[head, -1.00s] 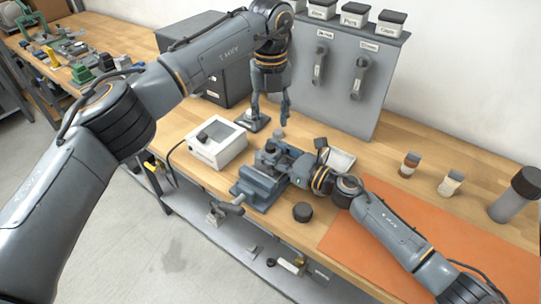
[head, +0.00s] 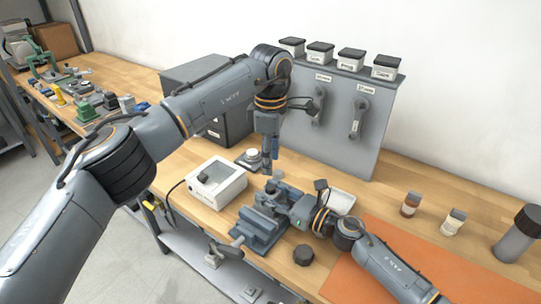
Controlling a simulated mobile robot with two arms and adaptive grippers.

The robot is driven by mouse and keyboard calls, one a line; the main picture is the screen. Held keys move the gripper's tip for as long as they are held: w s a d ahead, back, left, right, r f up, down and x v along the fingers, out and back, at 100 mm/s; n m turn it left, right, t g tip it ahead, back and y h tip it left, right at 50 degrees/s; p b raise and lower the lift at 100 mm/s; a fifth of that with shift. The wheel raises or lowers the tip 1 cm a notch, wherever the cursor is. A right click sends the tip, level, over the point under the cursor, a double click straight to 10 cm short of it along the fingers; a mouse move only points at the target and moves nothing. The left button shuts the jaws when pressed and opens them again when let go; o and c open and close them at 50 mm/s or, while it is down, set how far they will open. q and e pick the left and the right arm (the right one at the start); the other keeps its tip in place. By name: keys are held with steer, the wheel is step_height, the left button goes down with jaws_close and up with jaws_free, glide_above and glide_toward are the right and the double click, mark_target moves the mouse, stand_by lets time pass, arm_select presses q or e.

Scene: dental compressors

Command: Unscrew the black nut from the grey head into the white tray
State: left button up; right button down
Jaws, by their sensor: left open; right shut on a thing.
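A blue-grey vise (head: 258,229) stands at the table's front edge, with grey parts in and above its jaws. A small dark piece (head: 270,187) sits on top there; it may be the black nut on the grey head, too small to be sure. My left gripper (head: 269,172) points down just above this piece, open, with a small gap below its fingertips. My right gripper (head: 285,200) reaches in from the right at the vise, shut on a part there, probably the grey head; its fingertips are partly hidden. The white tray (head: 342,203) lies behind my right wrist, partly covered by it.
Behind stand a dark cabinet (head: 228,128) and a grey panel (head: 372,143). An orange mat (head: 350,282) and small bottles (head: 411,204) are right.

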mark_target(271, 187)
arm_select(q)
steer(key=m, duration=0.4)
steer(key=shift+m, duration=0.3)
steer(key=m, duration=0.8)
steer(key=shift+r+m, duration=0.1)
steer(key=shift+m, duration=0.2)
steer(key=m, duration=0.4)
steer(key=shift+m, duration=0.3)
steer(key=shift+f, duration=4)
